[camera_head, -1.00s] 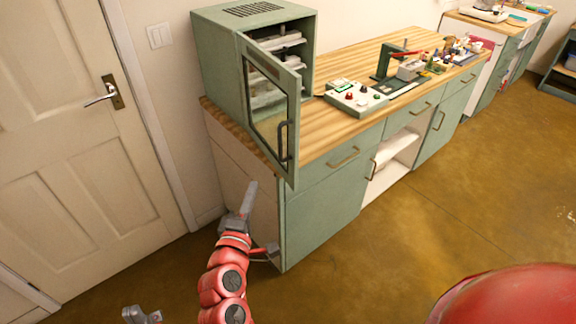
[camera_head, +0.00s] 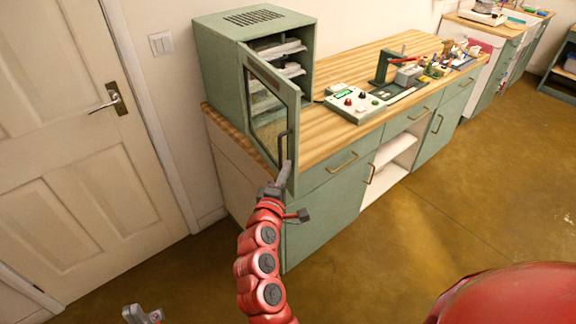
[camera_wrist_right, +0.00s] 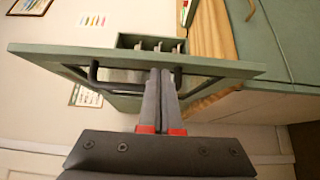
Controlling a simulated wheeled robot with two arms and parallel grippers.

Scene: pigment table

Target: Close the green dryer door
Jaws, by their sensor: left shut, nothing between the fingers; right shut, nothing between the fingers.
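The green dryer (camera_head: 222,75) stands at the left end of the wooden counter. Its door (camera_head: 246,95) is swung open, with a window and a dark handle (camera_head: 283,146) near its free edge. My right gripper (camera_head: 286,170) is shut and empty, its fingertips at the lower part of the door by the handle. In the right wrist view the door (camera_wrist_right: 40,52) spans the picture and the shut fingertips (camera_wrist_right: 163,72) overlap it, beside the handle (camera_wrist_right: 92,76). I cannot tell whether they touch. My left gripper (camera_head: 141,314) is shut and empty, low at the bottom left.
The counter (camera_head: 335,62) carries a control box (camera_head: 355,104) and a press-like device (camera_head: 390,72) right of the dryer. Green cabinets (camera_head: 325,205) stand below. A white room door (camera_head: 70,130) is at left. The floor (camera_head: 450,200) in front is clear.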

